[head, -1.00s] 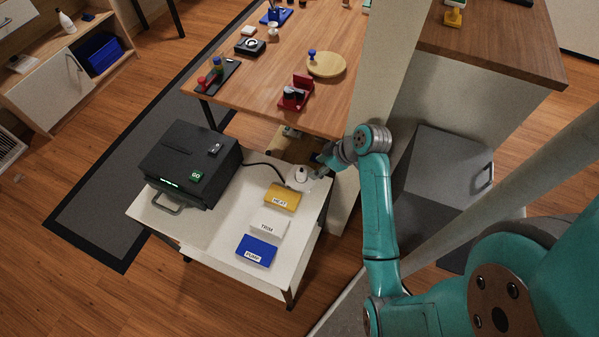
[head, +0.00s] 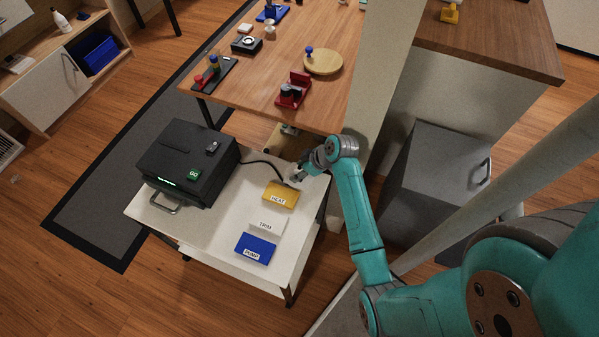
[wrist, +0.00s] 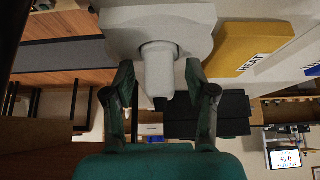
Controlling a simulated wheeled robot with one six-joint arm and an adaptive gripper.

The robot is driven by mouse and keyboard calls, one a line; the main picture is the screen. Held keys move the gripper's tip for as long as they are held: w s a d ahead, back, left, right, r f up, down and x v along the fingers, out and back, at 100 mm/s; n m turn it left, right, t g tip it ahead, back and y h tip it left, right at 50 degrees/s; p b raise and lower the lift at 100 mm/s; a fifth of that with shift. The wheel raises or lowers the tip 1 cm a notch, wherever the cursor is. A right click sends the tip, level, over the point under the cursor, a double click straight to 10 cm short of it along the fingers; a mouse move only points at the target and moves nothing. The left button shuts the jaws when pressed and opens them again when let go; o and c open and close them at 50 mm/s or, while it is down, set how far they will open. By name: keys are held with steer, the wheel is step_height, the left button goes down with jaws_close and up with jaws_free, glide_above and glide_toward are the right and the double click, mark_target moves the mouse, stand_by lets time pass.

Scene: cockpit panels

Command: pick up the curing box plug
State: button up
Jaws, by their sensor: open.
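The white plug (wrist: 159,78) shows in the wrist view as a short cylinder standing out from a wider white base (wrist: 120,38). My gripper (wrist: 159,70) is open, with one finger on each side of the plug and visible gaps to both. In the head view my gripper (head: 301,173) is at the back right of the white cart and hides most of the plug and base. The black curing box (head: 185,158), with a green GO button, stands on the cart's left part. A dark cable (head: 265,163) runs from it toward my gripper.
Yellow HEAT (head: 281,192), white TRIM (head: 267,225) and blue PUMP (head: 255,249) blocks lie on the white cart (head: 215,245), close in front of my gripper. A wooden table (head: 240,78) with small items is behind, and a pale post stands just right of my gripper.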

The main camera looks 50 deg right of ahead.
mark_target(299, 168)
jaws_close()
step_height(299, 168, up, 10)
steer(key=shift+r, duration=0.1)
stand_by(0.6)
steer(key=shift+r, duration=0.15)
stand_by(0.3)
steer(key=shift+r, duration=1.3)
